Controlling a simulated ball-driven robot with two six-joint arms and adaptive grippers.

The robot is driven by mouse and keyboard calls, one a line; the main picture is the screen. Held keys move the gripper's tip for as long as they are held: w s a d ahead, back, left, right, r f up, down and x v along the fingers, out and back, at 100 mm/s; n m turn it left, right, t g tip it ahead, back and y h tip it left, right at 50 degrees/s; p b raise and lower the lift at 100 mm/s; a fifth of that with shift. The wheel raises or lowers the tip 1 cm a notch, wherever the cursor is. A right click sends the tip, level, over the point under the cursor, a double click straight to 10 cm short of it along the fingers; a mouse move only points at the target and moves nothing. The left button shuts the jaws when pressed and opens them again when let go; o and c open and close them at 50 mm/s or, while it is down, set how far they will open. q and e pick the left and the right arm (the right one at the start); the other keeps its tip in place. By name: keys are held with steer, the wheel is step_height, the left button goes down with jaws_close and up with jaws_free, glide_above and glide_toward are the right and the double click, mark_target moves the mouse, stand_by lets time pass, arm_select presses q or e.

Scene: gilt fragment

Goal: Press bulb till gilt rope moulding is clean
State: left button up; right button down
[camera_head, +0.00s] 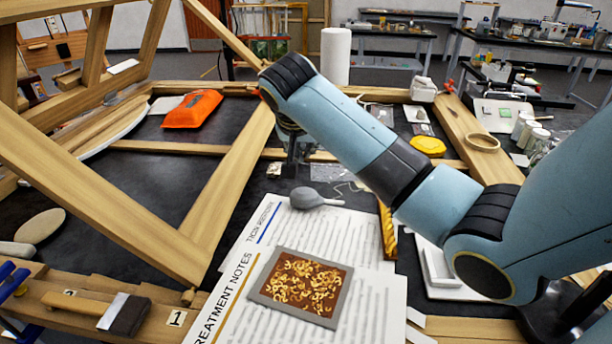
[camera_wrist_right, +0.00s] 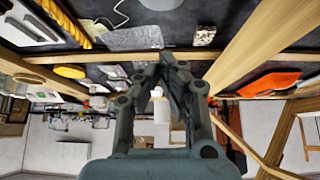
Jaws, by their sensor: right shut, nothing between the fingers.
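The gilt rope moulding (camera_head: 388,233) is a narrow golden strip right of the sheets, partly hidden by my right arm. It also shows at the upper left of the right wrist view (camera_wrist_right: 66,22). My right gripper (camera_head: 291,172) points down beyond the bulb, apart from it, shut and empty; its fingers also show in the right wrist view (camera_wrist_right: 166,72). My left gripper is out of view.
A framed tray of gilt fragments (camera_head: 300,287) lies on the front sheet (camera_head: 232,308). Wooden beams (camera_head: 232,185) slant across the left. An orange pouch (camera_head: 192,109), a yellow lump (camera_head: 428,145) and a white tray (camera_head: 438,270) lie around.

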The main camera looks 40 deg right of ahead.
glide_above(306, 189)
steer(key=f, duration=0.4)
steer(key=shift+w+d+f, duration=0.2)
steer(key=shift+d+f, duration=0.05)
steer(key=shift+f, duration=0.15)
steer(key=f, duration=0.3)
steer(key=shift+s+a+f, duration=0.1)
steer(key=shift+s+a, duration=0.1)
steer(key=shift+a, duration=0.05)
steer(key=shift+s+f, duration=0.1)
steer(key=shift+f, duration=0.25)
steer(key=shift+f, duration=0.1)
